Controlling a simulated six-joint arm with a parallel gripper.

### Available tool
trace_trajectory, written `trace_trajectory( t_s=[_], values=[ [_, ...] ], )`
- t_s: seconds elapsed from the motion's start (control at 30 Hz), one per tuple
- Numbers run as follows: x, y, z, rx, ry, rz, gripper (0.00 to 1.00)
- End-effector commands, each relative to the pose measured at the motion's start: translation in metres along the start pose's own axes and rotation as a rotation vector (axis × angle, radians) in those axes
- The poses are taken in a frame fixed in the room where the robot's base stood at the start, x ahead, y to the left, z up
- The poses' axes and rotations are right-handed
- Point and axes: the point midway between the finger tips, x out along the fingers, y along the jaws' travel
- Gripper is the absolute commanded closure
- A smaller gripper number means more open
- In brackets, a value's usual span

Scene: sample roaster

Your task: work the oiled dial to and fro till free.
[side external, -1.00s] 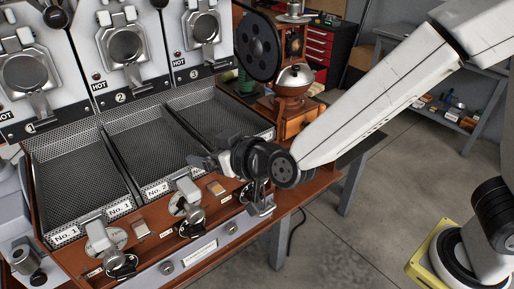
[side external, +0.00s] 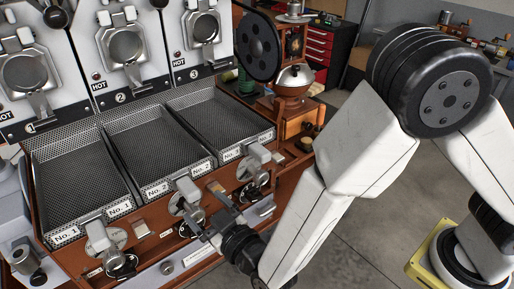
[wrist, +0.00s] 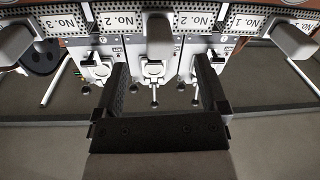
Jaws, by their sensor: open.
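Three dials with grey handles sit on round plates along the brown front panel, one below each tray. In the side view they are the No. 1 dial (side external: 104,238), the No. 2 dial (side external: 184,200) and the No. 3 dial (side external: 250,168). No oil is visible to tell which is oiled. My gripper (side external: 212,220) is open and empty, just in front and right of the No. 2 dial. In the wrist view, the No. 2 handle (wrist: 158,38) stands beyond and between the fingers of my gripper (wrist: 163,85), apart from them.
Three perforated trays (side external: 120,150) lie behind the dials, under round roaster doors marked HOT (side external: 125,47). A wooden grinder with a copper bowl (side external: 292,85) stands at the back right. Small latches and levers crowd the panel near my gripper. Open floor (side external: 330,250) lies to the right.

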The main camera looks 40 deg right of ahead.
Motion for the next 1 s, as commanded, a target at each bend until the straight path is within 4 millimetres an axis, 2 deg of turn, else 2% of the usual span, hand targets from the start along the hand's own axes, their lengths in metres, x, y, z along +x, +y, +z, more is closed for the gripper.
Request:
trace_trajectory(
  t_s=[0.03, 0.2, 0.4, 0.77, 1.0],
  values=[
    [0.0, -0.002, 0.015, -0.005, -0.004, 0.0, 0.08],
    [0.0, -0.007, 0.049, -0.002, -0.003, -0.001, 0.08],
    [0.0, -0.011, 0.069, 0.001, -0.001, -0.001, 0.08],
    [0.003, -0.011, 0.072, 0.002, 0.0, 0.0, 0.08],
    [0.021, -0.011, 0.072, 0.003, 0.0, 0.002, 0.08]
  ],
)
